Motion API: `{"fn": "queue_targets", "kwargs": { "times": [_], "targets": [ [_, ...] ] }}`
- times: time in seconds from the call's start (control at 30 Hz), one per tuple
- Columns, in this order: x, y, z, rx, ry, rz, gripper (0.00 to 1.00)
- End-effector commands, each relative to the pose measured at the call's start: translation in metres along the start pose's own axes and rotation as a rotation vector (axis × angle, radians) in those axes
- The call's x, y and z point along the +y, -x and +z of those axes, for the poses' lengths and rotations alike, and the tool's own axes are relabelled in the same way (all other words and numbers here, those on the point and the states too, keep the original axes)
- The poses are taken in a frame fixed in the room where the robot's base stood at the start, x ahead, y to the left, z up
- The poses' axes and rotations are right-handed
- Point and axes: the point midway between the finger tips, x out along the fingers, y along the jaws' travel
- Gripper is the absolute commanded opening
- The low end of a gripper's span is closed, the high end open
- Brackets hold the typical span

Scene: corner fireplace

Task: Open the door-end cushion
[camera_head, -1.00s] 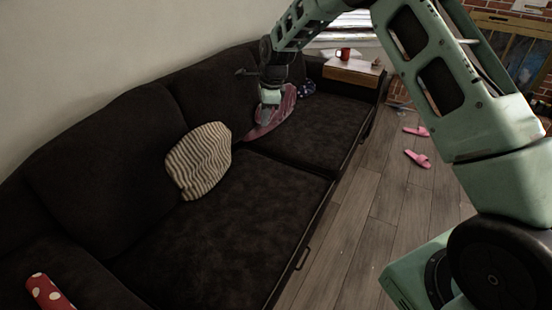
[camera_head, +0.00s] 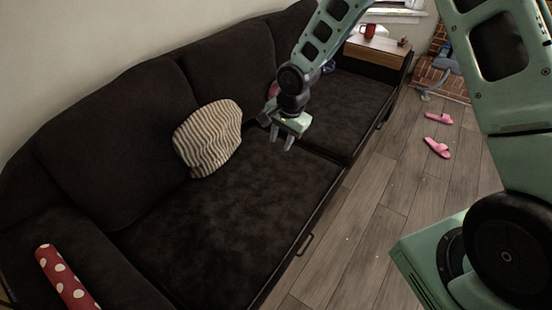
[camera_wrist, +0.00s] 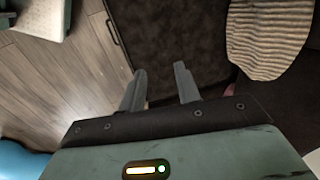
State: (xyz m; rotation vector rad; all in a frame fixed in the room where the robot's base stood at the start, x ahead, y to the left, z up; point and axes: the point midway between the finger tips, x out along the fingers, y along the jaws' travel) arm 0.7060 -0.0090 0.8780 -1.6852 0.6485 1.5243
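The dark brown sofa has two seat cushions. The near seat cushion (camera_head: 225,225) has a dark bar handle (camera_head: 304,245) on its front edge. The far seat cushion (camera_head: 350,110) lies behind my gripper. Which one is the door-end cushion I cannot tell, as no door shows. My gripper (camera_head: 283,142) hangs above the seats near the seam between them, fingers pointing down. In the wrist view my gripper (camera_wrist: 160,78) has its fingers apart with nothing between them. The near seat cushion (camera_wrist: 165,35) and its handle (camera_wrist: 112,32) show past the fingers.
A striped pillow (camera_head: 208,138) leans on the backrest, and a red polka-dot roll (camera_head: 66,277) lies on the near armrest. A red mug (camera_head: 369,31) stands on a wooden tray (camera_head: 375,52) at the far end. Pink slippers (camera_head: 437,148) lie on the otherwise open wood floor.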

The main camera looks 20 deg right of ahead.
Motion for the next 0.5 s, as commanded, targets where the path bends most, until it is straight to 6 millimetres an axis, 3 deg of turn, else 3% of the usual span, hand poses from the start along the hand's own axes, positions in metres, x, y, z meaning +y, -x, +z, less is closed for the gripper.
{"fn": "queue_targets", "kwargs": {
  "times": [0.3,0.5],
  "targets": [
    [0.001,-0.065,0.0,-0.001,0.0,0.003,0.33],
    [0.0,-0.09,0.0,0.0,0.0,0.001,0.33]
  ]
}}
